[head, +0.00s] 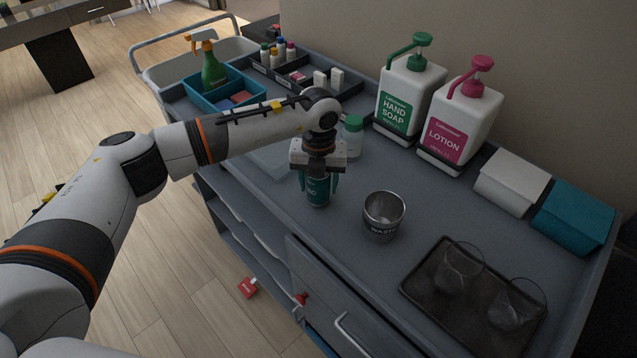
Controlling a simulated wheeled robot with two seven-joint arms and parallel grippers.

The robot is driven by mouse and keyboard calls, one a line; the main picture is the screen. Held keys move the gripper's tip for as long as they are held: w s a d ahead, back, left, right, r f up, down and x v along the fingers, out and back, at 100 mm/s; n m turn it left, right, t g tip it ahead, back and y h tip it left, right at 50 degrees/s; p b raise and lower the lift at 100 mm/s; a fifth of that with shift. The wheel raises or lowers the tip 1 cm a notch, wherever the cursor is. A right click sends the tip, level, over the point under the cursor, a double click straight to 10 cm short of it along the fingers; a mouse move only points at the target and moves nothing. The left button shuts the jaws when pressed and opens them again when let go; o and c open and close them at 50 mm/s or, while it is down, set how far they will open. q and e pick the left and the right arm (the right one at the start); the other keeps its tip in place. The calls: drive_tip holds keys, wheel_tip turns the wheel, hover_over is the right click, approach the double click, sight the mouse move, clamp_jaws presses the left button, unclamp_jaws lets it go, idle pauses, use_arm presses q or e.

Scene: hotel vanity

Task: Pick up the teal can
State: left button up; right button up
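The teal can (317,190) stands upright on the grey cart top, near its front edge. My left gripper (318,180) points down over the can, with a finger on each side of it. The gripper's body hides the top of the can. I cannot tell whether the fingers press on the can or stand slightly apart from it. My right gripper is not in view.
A metal cup (383,216) stands right of the can, and a white bottle with a green cap (352,137) behind it. Soap (408,95) and lotion (459,125) dispensers stand at the back. A dark tray (477,300) holds two glasses. A teal bin (225,92) sits far left.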

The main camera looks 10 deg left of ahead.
use_arm(q)
drive_tip(key=c, duration=0.6)
drive_tip(key=shift+c, duration=0.6)
